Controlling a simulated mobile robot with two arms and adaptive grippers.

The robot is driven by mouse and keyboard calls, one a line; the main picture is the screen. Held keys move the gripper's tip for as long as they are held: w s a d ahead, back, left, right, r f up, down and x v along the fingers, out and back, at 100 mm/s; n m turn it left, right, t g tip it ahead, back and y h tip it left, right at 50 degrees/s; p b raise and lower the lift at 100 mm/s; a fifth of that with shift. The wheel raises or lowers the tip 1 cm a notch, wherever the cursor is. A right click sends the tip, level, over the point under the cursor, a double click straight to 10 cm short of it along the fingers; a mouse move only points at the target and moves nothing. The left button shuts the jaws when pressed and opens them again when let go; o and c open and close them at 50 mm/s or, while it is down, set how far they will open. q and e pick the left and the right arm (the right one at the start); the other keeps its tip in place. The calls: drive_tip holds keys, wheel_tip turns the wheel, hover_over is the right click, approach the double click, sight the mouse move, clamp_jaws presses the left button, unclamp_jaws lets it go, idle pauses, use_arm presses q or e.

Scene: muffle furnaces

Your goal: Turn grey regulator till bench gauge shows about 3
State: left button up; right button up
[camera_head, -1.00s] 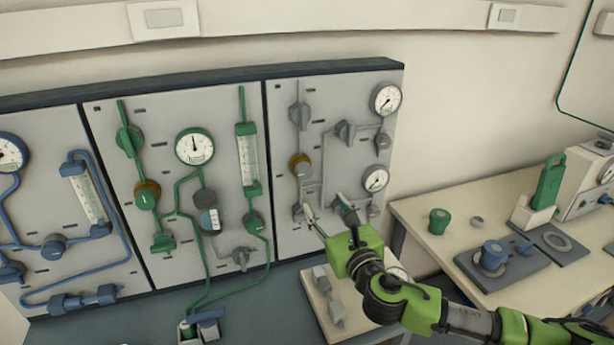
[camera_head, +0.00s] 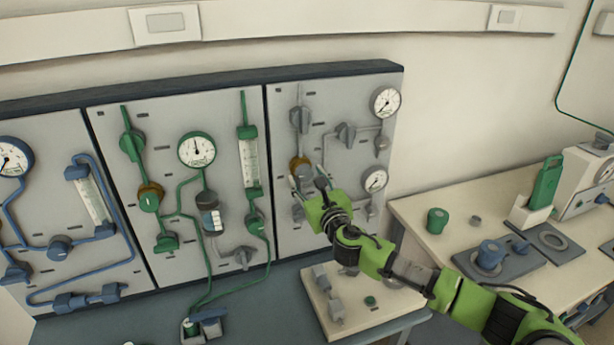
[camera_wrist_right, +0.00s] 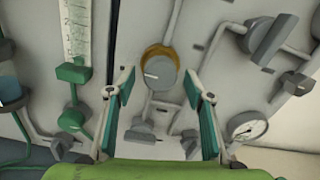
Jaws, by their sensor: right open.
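The grey regulator (camera_head: 299,163) is a grey round knob with a brass-yellow ring on the right-hand grey panel. It also shows in the right wrist view (camera_wrist_right: 160,72), with a white mark on its face. My right gripper (camera_head: 308,182) is open and in front of the panel at the regulator. In the right wrist view its two fingers (camera_wrist_right: 158,84) stand to the left and right of the regulator, apart from it, with nothing between them held. I cannot make out a bench gauge clearly; my right arm covers part of the small board on the bench. My left gripper is out of view.
The right panel carries an upper gauge (camera_head: 385,102), a lower gauge (camera_head: 375,181) and grey valve handles (camera_head: 345,135) near the gripper. A pale board (camera_head: 335,318) with grey fittings lies on the bench below. Green (camera_head: 437,220) and blue (camera_head: 491,255) items stand on the right table.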

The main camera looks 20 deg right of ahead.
drive_tip(key=shift+w, duration=0.4)
drive_tip(key=c, duration=1.1)
